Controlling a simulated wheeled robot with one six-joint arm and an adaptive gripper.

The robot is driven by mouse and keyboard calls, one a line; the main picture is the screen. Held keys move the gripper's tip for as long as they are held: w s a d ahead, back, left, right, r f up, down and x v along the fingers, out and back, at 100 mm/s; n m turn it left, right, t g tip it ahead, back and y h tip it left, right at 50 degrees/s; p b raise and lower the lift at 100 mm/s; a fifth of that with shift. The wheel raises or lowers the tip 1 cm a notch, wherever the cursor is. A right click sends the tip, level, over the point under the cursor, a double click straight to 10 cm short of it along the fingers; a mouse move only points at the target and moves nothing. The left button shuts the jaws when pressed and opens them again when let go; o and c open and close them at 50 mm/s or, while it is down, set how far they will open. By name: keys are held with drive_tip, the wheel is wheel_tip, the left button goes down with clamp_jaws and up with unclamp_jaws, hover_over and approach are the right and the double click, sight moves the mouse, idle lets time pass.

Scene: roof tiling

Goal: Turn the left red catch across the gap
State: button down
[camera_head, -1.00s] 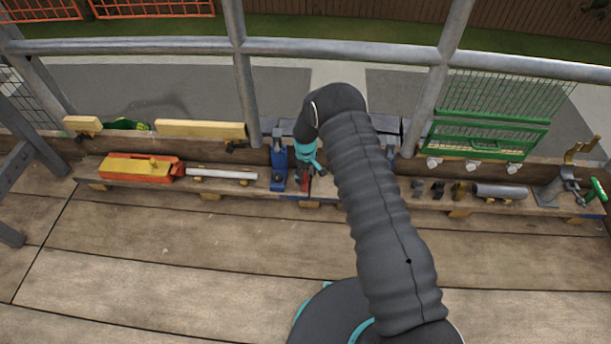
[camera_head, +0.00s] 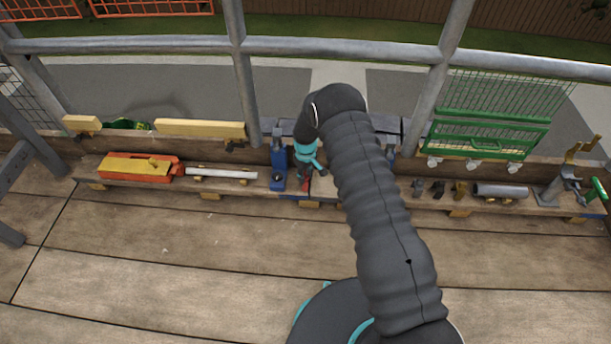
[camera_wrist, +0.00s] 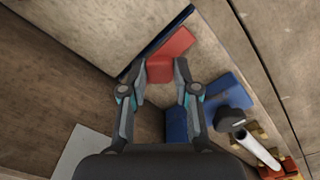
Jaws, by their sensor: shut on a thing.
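The left red catch (camera_wrist: 172,45) is a small red block between my fingertips in the wrist view. My gripper (camera_wrist: 158,72) is shut on it, one finger on each side. In the head view the catch (camera_head: 305,185) shows as a small red patch below my gripper (camera_head: 307,173), beside the blue fixture (camera_head: 278,170). Blue parts (camera_wrist: 177,126) of the fixture lie close to the right finger in the wrist view. The catch's pivot is hidden, and I cannot tell how far it lies across the gap.
An orange box (camera_head: 140,167) with a yellow top and a white tube (camera_head: 222,174) lie left on the ledge. Right are several small clamps (camera_head: 438,189), a grey cylinder (camera_head: 500,191) and a green mesh frame (camera_head: 487,138). Steel rails (camera_head: 340,50) stand behind. The deck in front is clear.

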drive_tip(key=n+b, duration=0.4)
drive_tip(key=shift+f+n, duration=0.2)
drive_tip(key=shift+n, duration=0.1)
drive_tip(key=n+b, duration=0.2)
drive_tip(key=n, duration=0.2)
drive_tip(key=shift+b, duration=0.3)
drive_tip(key=n+b, duration=0.2)
drive_tip(key=n, duration=0.3)
drive_tip(key=shift+r, duration=0.1)
drive_tip(key=shift+n+b, duration=0.45)
drive_tip(key=shift+n, duration=1.45)
drive_tip(key=shift+r, duration=0.1)
drive_tip(key=c, duration=0.8)
unclamp_jaws()
drive_tip(key=shift+c, duration=0.2)
wheel_tip(320, 180, up, 12)
